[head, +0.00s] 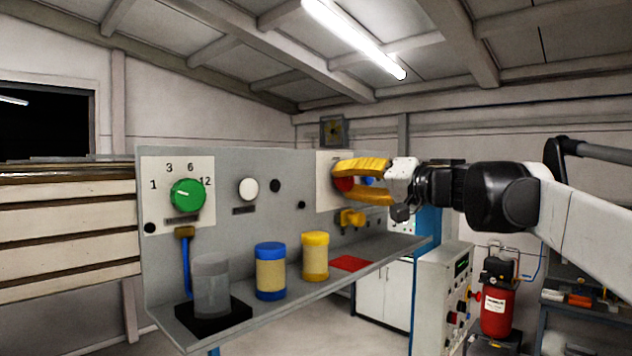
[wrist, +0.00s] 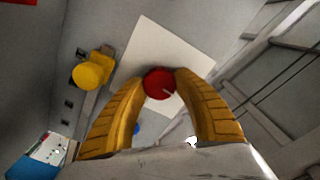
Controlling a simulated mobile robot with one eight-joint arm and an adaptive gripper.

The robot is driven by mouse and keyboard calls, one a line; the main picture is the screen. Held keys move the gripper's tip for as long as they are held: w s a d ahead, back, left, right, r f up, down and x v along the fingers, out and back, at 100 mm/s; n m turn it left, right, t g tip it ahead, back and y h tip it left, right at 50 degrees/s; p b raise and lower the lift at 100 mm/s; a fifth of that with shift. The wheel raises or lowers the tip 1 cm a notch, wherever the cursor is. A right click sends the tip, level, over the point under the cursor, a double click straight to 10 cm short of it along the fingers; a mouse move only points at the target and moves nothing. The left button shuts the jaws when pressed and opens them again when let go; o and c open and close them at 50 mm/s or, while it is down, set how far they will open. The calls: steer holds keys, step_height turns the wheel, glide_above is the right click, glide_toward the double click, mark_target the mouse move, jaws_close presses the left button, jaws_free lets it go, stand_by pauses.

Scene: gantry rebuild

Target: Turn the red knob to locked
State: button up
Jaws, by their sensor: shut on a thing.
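The red knob (head: 344,183) is on a white plate (head: 323,199) at the right end of the grey panel, partly hidden by my fingers. In the wrist view the red knob (wrist: 159,84) sits between my two yellow fingertips, with a small pale pointer mark toward its lower right. My gripper (head: 347,182) reaches in from the right and is shut on the knob; it also shows in the wrist view (wrist: 160,88). The plate's markings around the knob are not readable, so I cannot tell which position the pointer is at.
A yellow fitting (head: 350,218) juts out just below the plate. A green dial (head: 187,195) and a white button (head: 248,189) are further left.

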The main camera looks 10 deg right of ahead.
steer(key=m, duration=0.8)
steer(key=shift+m, duration=0.3)
steer(key=m, duration=0.4)
steer(key=shift+m, duration=0.3)
steer(key=shift+m+b, duration=0.3)
steer(key=shift+m, duration=1.6)
steer(key=shift+f, duration=0.1)
steer(key=shift+c, duration=0.2)
steer(key=o, duration=1.1)
steer(key=shift+o, duration=0.6)
steer(key=shift+w, duration=0.1)
